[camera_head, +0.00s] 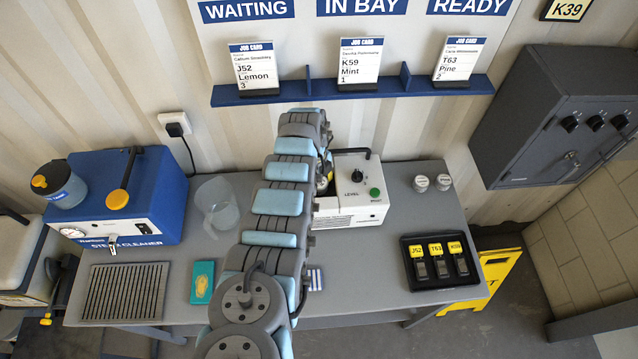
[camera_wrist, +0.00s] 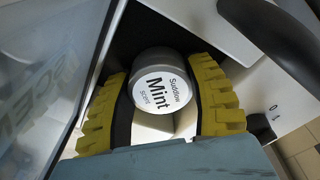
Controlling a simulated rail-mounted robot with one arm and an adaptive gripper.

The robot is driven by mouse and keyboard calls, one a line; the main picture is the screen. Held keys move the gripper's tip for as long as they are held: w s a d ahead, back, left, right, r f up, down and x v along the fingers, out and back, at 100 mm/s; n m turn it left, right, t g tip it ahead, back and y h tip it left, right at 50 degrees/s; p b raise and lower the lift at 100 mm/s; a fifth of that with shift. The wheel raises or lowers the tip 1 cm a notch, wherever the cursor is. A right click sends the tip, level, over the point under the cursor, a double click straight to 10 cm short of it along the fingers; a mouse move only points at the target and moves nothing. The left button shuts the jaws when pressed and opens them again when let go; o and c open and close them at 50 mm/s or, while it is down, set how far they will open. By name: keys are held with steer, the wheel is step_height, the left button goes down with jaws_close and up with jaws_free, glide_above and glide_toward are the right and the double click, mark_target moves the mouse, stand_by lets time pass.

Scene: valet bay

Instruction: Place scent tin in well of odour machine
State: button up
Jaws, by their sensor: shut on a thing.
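The scent tin (camera_wrist: 158,95) is a grey cylinder whose white lid reads "Suddlow Mint scent". My gripper (camera_wrist: 160,80) is shut on it, with one yellow ridged finger on each side. The odour machine (camera_head: 363,178) is the white box with a LEVEL dial and green button, at the back middle of the table. In the head view, my gripper (camera_head: 325,175) is at its left part, mostly behind my arm, and the tin cannot be made out. In the wrist view, white machine panels (camera_wrist: 222,28) and a dark opening surround the tin. Whether it touches the well floor is hidden.
Two more tins (camera_head: 432,182) stand right of the machine, behind a black key tray (camera_head: 438,262). A clear jug (camera_head: 216,205) and blue steam cleaner (camera_head: 130,198) stand left. A job card (camera_head: 358,62) above reads K59 Mint 1. The table's right-middle is clear.

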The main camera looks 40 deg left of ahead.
mark_target(319, 181)
steer(key=shift+f, duration=0.15)
steer(key=o, duration=0.9)
steer(key=shift+a+r, duration=0.2)
steer(key=shift+r, duration=1.55)
steer(key=r, duration=0.3)
steer(key=r+b, duration=0.1)
steer(key=r, duration=0.2)
steer(key=a+r, duration=0.1)
steer(key=r, duration=0.1)
steer(key=shift+r+b, duration=0.3)
steer(key=shift+r, duration=0.1)
